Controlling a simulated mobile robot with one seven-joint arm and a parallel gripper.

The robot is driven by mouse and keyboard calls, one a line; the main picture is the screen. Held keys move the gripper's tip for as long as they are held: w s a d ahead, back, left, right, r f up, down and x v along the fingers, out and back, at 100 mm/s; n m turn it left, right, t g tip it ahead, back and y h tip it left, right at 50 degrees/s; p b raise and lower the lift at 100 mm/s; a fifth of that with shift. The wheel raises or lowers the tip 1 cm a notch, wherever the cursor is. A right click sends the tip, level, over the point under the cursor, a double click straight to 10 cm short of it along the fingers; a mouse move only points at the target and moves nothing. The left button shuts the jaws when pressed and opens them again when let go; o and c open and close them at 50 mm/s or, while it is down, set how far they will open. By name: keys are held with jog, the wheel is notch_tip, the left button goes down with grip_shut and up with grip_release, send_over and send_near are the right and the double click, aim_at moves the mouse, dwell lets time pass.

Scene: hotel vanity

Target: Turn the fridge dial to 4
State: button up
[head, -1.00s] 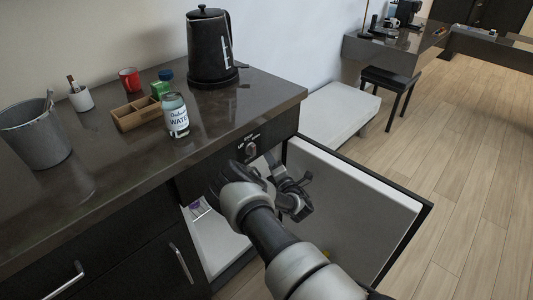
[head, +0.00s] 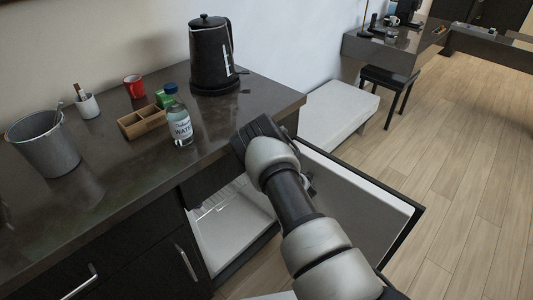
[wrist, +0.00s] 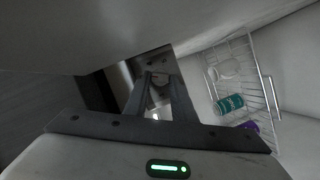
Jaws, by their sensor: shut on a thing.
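The fridge dial (wrist: 160,82) shows as a small, dark, partly seen round shape between my fingertips in the wrist view. My gripper (wrist: 161,76) is shut on it, one finger on each side. The dial's numbers and pointer cannot be read. In the head view my wrist and forearm cover the dial and the fingers, under the counter's front right corner. The fridge stands open: its pale interior (head: 232,222) is below the counter, and its white-lined door (head: 365,205) is swung out to the right.
A wire rack (wrist: 268,92) holds a teal can (wrist: 230,103) and a purple item (wrist: 249,126).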

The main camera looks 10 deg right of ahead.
jog(key=shift+r+m, duration=0.1)
jog(key=shift+m, duration=0.3)
jog(key=shift+g, duration=0.3)
jog(key=o, duration=0.8)
jog(key=p+v, duration=0.3)
jog(key=v, duration=1.4)
jog(key=shift+s+d, duration=0.15)
jog(key=shift+s, duration=0.05)
